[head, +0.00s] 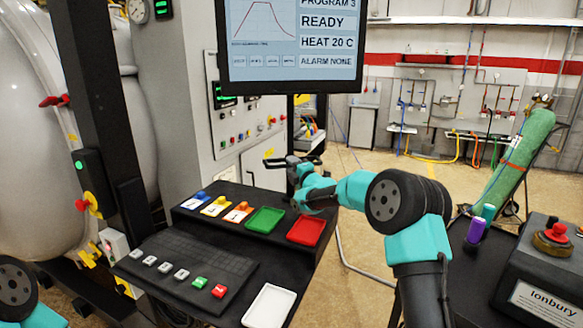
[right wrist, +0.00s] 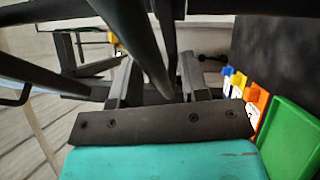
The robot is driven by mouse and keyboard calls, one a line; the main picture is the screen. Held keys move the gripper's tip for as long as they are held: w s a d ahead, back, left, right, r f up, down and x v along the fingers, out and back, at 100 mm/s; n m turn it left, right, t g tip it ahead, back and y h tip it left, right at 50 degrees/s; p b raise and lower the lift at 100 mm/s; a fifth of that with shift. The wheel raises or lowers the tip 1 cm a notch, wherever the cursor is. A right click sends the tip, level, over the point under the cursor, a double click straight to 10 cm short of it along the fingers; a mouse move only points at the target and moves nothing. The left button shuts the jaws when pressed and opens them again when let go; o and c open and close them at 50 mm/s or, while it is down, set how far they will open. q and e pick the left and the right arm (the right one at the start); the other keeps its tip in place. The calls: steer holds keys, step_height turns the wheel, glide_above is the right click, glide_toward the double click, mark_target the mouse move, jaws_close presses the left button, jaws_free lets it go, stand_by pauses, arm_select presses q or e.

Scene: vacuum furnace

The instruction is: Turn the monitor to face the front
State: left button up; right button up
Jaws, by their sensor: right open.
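The monitor (head: 290,45) hangs at the top of the head view, its lit screen turned toward me; its top is cut off. It reads READY, HEAT 20 C and ALARM NONE. My right gripper (head: 292,161) is below the monitor's lower edge, above the back of the black console. In the right wrist view my right gripper (right wrist: 157,82) is open, with a dark bar (right wrist: 150,45) running between or just beyond its fingers. I cannot tell whether they touch it. My left gripper is out of view; only part of that arm shows at the lower left.
A dark post (head: 98,110) stands at the left. A labelled box (head: 545,275) with a red knob is at the right.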

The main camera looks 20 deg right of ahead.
steer(key=shift+w, duration=0.2)
jaws_close()
stand_by(0.3)
